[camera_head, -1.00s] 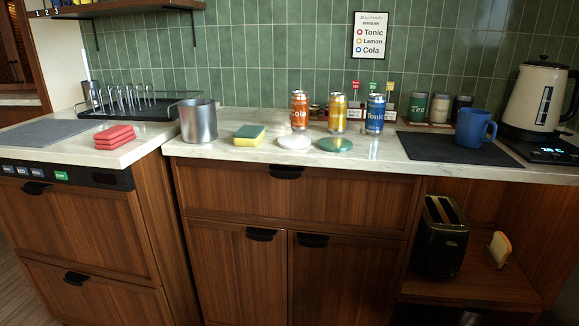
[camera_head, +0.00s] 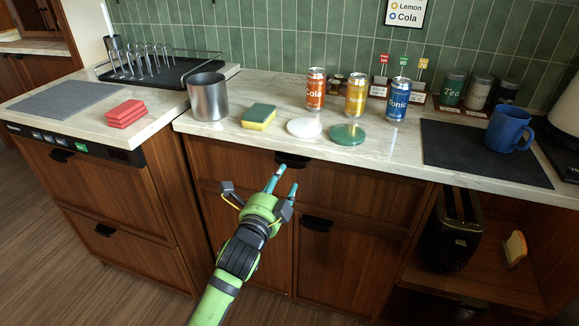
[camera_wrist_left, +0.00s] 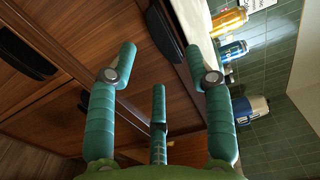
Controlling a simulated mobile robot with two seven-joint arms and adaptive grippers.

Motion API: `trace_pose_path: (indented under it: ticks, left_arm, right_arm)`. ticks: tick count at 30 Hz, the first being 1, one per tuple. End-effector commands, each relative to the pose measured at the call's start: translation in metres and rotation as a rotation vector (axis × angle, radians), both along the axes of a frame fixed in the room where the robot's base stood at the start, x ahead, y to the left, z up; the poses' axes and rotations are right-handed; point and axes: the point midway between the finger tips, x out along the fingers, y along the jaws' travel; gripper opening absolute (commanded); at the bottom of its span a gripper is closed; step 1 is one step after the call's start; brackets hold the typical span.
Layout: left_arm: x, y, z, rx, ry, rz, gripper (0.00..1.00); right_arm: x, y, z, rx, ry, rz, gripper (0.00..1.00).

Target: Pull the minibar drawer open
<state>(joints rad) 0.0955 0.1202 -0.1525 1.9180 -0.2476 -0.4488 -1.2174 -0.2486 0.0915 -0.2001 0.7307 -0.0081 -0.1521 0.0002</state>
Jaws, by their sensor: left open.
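The wide wooden drawer (camera_head: 365,187) under the counter is shut, with a black cup handle (camera_head: 292,160) at its top edge. My left gripper (camera_head: 282,182) is open and empty just in front of the drawer, slightly below the handle and apart from it. In the left wrist view the drawer handle (camera_wrist_left: 165,32) lies ahead, between and beyond the spread teal fingers (camera_wrist_left: 160,70). My right gripper is in neither view.
Two cupboard doors with black handles (camera_head: 317,224) sit below the drawer. The counter (camera_head: 350,155) above holds a metal pot (camera_head: 208,97), a sponge (camera_head: 258,117), several cans and a blue mug (camera_head: 507,130). A toaster (camera_head: 455,235) stands in the right niche.

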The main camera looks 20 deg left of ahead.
Motion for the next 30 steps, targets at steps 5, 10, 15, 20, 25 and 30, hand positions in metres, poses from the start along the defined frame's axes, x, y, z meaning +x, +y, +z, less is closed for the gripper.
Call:
trace_pose_path:
  ticks: [5,10,15,20,25,30]
  left_arm:
    - [0.029,-0.001,0.001,-0.003,-0.001,0.000,0.52]
    - [0.045,-0.002,0.000,-0.003,0.000,0.000,0.52]
    - [0.049,-0.002,0.000,-0.004,0.001,0.000,0.52]
    - [0.049,-0.002,0.000,-0.004,0.001,0.000,0.52]
    - [0.049,-0.002,-0.001,-0.004,0.002,0.000,0.00]
    - [0.049,-0.002,-0.001,-0.004,0.004,0.000,0.00]
  right_arm:
    - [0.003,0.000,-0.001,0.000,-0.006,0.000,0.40]
    - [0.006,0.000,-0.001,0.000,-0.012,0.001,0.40]
    - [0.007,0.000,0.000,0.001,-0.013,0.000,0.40]
    - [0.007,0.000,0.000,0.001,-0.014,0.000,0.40]
    - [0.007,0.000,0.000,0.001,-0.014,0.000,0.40]
    - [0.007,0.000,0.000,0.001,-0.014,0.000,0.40]
